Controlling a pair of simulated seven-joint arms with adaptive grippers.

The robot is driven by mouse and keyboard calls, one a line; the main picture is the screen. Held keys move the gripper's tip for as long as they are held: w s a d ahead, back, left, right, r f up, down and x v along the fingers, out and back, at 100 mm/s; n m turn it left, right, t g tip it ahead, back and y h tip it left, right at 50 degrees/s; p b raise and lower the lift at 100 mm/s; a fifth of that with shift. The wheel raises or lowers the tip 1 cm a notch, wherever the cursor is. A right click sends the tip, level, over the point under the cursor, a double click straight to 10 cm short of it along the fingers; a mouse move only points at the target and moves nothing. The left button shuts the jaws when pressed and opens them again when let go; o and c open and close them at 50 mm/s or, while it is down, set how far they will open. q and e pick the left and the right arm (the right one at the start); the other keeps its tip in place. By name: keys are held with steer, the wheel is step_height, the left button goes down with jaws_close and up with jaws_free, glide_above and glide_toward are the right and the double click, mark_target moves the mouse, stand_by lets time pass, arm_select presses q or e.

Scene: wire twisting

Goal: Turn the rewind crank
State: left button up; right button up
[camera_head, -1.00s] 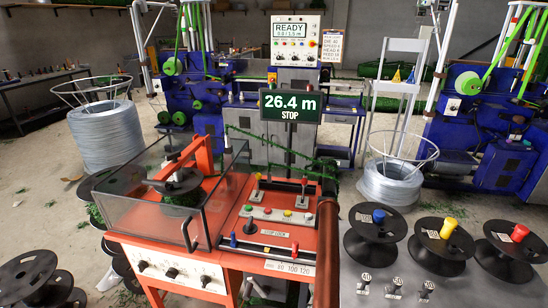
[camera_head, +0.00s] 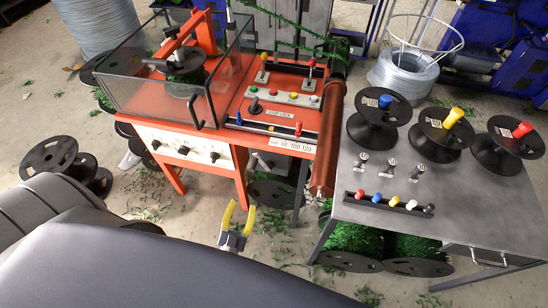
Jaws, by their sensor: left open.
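The orange rewind machine (camera_head: 262,152) stands left of centre. A clear guard box (camera_head: 150,85) on it covers a black spool (camera_head: 186,78) with green wire, under an orange arm. I cannot tell for sure which part is the rewind crank; a red-knobbed lever (camera_head: 311,62) and a black handle (camera_head: 194,112) on the guard's front show. My left gripper (camera_head: 239,208), with yellow fingers, is open and empty. It appears in front of the machine's lower front, apart from the controls. My right gripper is out of view.
A grey table (camera_head: 440,190) at the right bears black spools with blue (camera_head: 386,101), yellow and red hubs, small metal parts and a rack of coloured knobs (camera_head: 388,202). Empty black reels (camera_head: 48,160) lie on the floor at left. Green-wound spools stand under the table.

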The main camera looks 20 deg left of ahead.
arm_select(q)
steer(key=n, duration=0.2)
glide_toward(255, 160)
steer(key=shift+y, duration=0.3)
steer(key=x, duration=0.9)
steer(key=shift+w+a+r, duration=0.1)
steer(key=shift+w+r, duration=0.1)
steer(key=shift+w, duration=0.5)
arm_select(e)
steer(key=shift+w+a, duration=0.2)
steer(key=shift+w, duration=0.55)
arm_select(q)
steer(key=shift+c, duration=0.3)
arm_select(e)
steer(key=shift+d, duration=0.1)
arm_select(q)
jaws_close()
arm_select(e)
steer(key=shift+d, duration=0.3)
